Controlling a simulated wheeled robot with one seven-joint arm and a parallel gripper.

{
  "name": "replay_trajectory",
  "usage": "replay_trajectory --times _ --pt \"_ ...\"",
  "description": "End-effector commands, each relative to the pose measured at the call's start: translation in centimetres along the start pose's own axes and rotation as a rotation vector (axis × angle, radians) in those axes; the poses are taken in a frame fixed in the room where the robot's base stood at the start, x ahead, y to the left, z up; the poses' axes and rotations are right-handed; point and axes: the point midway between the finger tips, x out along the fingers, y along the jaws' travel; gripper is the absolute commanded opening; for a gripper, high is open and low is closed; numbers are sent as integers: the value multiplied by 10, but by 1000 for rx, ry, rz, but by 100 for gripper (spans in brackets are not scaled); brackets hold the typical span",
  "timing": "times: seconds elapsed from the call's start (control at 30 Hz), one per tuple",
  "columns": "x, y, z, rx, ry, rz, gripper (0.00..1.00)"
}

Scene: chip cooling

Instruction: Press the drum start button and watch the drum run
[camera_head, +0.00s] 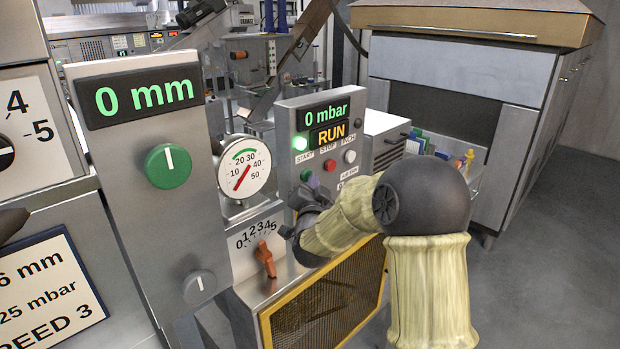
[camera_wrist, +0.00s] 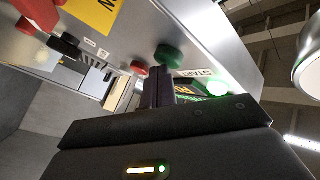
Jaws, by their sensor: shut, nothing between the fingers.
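The grey drum control panel (camera_head: 287,122) reads "0 mbar" in green, with an amber "RUN" display (camera_head: 331,136) below. My gripper (camera_head: 303,196) is shut and empty, just below the start button. In the wrist view, the closed fingertips (camera_wrist: 158,72) are right at the green button (camera_wrist: 168,57); whether they touch it I cannot tell. The drum itself I cannot make out.
A "0 mm" panel (camera_head: 123,205) with a green knob stands left. A round gauge (camera_head: 244,166) and an orange lever (camera_head: 265,258) sit between the panels. A yellow-framed mesh guard (camera_head: 325,302) is below. Open floor (camera_head: 540,260) lies right, before a grey cabinet (camera_head: 460,65).

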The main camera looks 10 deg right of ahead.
Motion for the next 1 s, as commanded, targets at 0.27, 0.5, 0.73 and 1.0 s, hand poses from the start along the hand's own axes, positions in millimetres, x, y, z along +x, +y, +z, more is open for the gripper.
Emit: replay_trajectory --times 0.27,0.5,0.73,1.0 --pt "0 -1 0 0 -1 -1 0" --pt "-6 4 -3 -1 0 -2 0" --pt "-13 9 -8 0 0 -2 0" --pt "-13 9 -9 0 0 -1 0"
